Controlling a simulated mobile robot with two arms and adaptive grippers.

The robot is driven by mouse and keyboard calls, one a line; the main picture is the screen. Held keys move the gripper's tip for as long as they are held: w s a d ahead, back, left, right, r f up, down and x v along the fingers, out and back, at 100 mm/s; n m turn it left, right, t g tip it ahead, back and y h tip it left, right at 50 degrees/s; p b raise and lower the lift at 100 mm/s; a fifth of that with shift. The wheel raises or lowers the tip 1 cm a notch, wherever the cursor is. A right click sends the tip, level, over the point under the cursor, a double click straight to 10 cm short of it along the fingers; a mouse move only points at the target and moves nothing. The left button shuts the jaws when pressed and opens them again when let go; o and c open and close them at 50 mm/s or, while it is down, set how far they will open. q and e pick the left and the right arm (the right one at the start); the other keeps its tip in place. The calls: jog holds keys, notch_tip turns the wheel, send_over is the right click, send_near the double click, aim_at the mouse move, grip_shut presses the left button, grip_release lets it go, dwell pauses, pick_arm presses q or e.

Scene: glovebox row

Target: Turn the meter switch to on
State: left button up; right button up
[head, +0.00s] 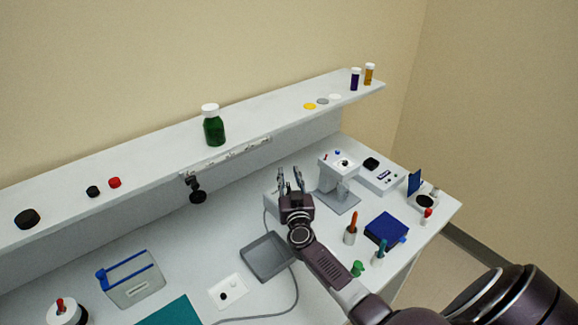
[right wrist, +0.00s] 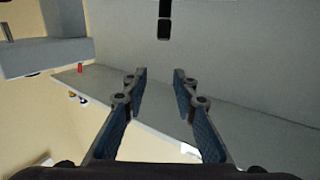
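My right gripper (head: 290,180) is over the bench, its fingers pointing to the back. In the right wrist view its fingers (right wrist: 160,75) are apart with nothing between them. To its right stands a white boxy instrument (head: 327,170) on a grey foot, with a small dark knob and red and blue spots on top. Beside that lies a low white unit (head: 388,184) with a dark round pad and a small display. I cannot tell which is the meter, and a switch position is too small to read. My left gripper is in neither view.
A grey tray (head: 266,262) and a white plate with a black spot (head: 237,283) lie nearer. Orange-handled (head: 353,222) and teal-handled tools stand in holders by a blue box (head: 386,229). A shelf (head: 262,122) with a green bottle (head: 214,131) runs along the back.

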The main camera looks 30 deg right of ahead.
aim_at(289, 187)
jog(key=shift+r, duration=2.25)
jog(key=shift+f, duration=0.1)
